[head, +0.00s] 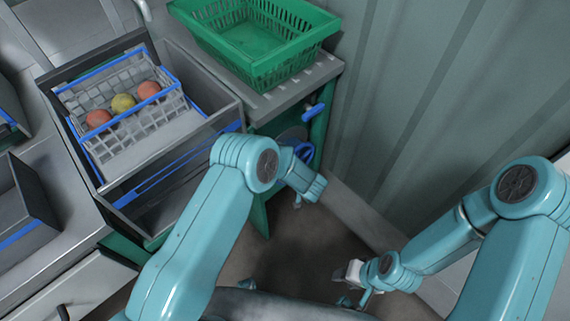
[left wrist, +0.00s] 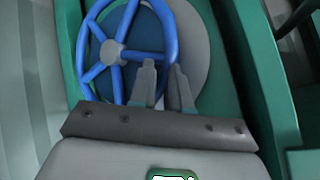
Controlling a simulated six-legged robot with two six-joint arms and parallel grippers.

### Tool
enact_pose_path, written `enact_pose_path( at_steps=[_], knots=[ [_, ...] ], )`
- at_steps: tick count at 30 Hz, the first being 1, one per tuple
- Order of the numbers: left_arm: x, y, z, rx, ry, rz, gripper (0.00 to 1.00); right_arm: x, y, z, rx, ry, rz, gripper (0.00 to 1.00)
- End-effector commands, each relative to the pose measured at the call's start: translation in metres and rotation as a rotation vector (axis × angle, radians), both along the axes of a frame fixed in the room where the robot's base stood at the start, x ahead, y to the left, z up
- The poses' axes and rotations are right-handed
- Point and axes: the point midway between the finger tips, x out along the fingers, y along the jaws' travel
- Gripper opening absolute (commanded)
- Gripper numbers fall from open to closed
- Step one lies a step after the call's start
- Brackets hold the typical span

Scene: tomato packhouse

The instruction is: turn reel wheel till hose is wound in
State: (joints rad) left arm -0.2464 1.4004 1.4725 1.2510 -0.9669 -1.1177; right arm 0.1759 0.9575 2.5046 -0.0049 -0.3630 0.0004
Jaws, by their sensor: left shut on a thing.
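The blue spoked reel wheel (left wrist: 111,52) stands in front of a round grey disc (left wrist: 195,50) on a green frame in the left wrist view. Only a bit of its blue rim (head: 304,152) shows in the head view, behind my left wrist. My left gripper (left wrist: 164,68) is shut on the wheel's rim at its lower right, one finger on each side of it. In the head view my left arm hides these fingers. My right gripper (head: 354,285) hangs low and away from the wheel; its fingers are too small to read. I cannot make out the hose.
A green crate (head: 207,47) stands on the grey bench above the reel, with a blue handle (head: 315,111) at the bench's side. A grey bin (head: 222,115) holds a basket with several tomatoes at left. A corrugated wall (head: 420,90) closes the right side.

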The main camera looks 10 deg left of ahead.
Motion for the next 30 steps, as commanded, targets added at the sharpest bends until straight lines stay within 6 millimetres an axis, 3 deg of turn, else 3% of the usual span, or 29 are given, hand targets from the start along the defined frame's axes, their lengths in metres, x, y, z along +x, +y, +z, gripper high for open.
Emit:
enact_pose_path(
  at_steps=[12,13,15,25,30],
  knots=[
    [-0.001,-0.001,0.001,0.002,-0.002,-0.001,0.0,0.0,0.0,0.0,0.0,0.0,0.0,0.43],
    [-0.001,-0.001,0.001,0.003,-0.002,-0.002,0.2,0.0,0.0,0.0,0.0,0.0,0.0,0.43],
    [-0.001,-0.001,0.001,0.002,-0.001,-0.001,0.42,0.0,0.0,0.001,0.0,0.0,0.0,0.43],
    [0.0,-0.002,0.003,0.002,0.0,0.0,0.42,0.0,0.0,0.001,0.0,0.0,0.0,0.43],
    [-0.013,-0.013,0.02,0.002,0.0,-0.003,0.42,0.0,0.0,0.006,0.0,0.0,0.0,0.43]
  ],
)
